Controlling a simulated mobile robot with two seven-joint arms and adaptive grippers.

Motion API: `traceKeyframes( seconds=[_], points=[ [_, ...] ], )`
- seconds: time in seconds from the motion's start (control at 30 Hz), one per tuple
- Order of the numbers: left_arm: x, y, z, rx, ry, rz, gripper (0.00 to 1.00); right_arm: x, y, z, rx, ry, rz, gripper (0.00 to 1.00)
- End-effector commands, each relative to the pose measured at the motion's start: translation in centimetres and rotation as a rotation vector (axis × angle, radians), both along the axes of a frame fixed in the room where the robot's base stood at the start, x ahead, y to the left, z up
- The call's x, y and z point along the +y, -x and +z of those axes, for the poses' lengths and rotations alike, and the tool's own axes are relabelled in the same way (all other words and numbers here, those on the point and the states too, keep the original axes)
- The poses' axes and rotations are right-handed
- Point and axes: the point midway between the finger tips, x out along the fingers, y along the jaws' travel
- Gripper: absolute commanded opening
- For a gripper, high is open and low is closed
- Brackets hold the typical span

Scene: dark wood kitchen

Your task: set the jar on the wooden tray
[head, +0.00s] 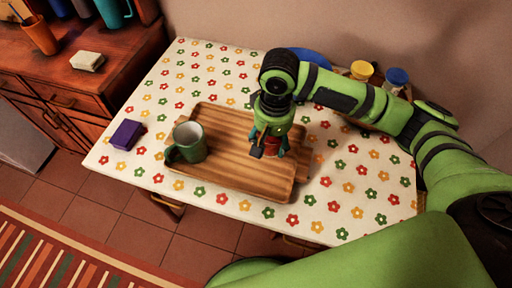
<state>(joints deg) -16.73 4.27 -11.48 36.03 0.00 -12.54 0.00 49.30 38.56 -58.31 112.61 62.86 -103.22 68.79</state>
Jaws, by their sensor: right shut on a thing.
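The wooden tray (226,173) lies on the table with the flowered cloth. A green mug (188,144) stands on its left part. My right gripper (268,150) points down over the right part of the tray and is shut on a small red thing (272,147), likely the jar. The fingers hide most of it, and I cannot tell whether it touches the tray. My left gripper does not show.
A purple box (127,134) lies on the cloth left of the tray. Jars with a yellow lid (361,70) and a blue lid (397,77) stand at the back right. A blue plate (312,57) is partly behind my arm. The front right of the cloth is clear.

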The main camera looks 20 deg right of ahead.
Motion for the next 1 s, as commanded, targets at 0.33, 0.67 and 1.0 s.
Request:
traceKeyframes(
  seconds=[0.33,0.67,1.0],
  points=[
    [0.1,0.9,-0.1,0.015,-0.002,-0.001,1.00,2.4,-2.2,-2.5,0.000,0.001,-0.002,0.16],
    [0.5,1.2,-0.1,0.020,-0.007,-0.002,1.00,2.3,-2.2,-5.9,-0.003,0.001,-0.001,0.16],
    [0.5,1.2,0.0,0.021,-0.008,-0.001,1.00,2.3,-2.1,-6.2,0.000,0.002,-0.001,0.80]
  ],
)
